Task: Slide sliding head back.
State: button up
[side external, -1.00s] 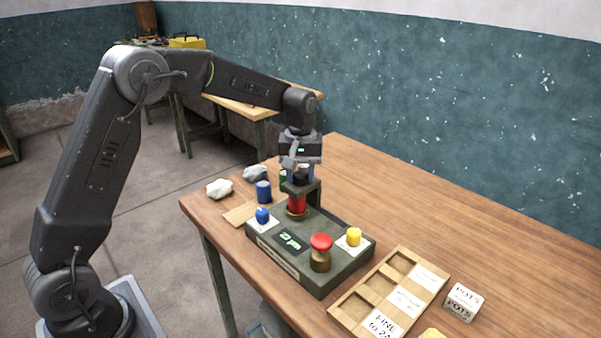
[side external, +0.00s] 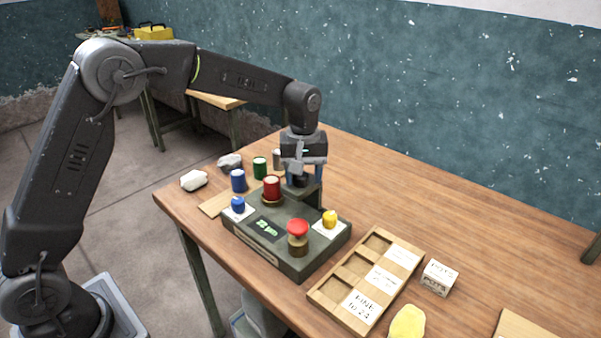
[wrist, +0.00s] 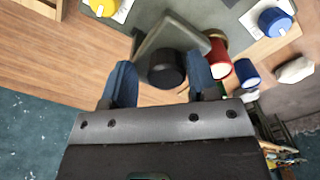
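The sliding head, a dark grey-green block on a post, stands on the grey machine box (side external: 262,245). In the wrist view its plate (wrist: 183,24) carries a round black knob (wrist: 166,68). My gripper (wrist: 160,80) has one blue finger on each side of this knob. The right finger is close against it or touching; a narrow gap shows at the left finger. In the side view my gripper (side external: 304,178) partly hides the head.
The box has a blue knob (side external: 238,205), a yellow knob (side external: 330,219), a red button (side external: 298,228) and a lit display (side external: 267,227). Blue (side external: 238,181) and green (side external: 260,168) pots stand behind. A wooden tray (side external: 318,296), white box (side external: 438,278) and yellow cloth-like piece (side external: 407,322) lie right.

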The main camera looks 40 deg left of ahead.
jog(key=shift+o, duration=0.8)
jog(key=shift+a, duration=0.1)
notch_tip(320, 180, up, 14)
jog(key=shift+f, duration=0.1)
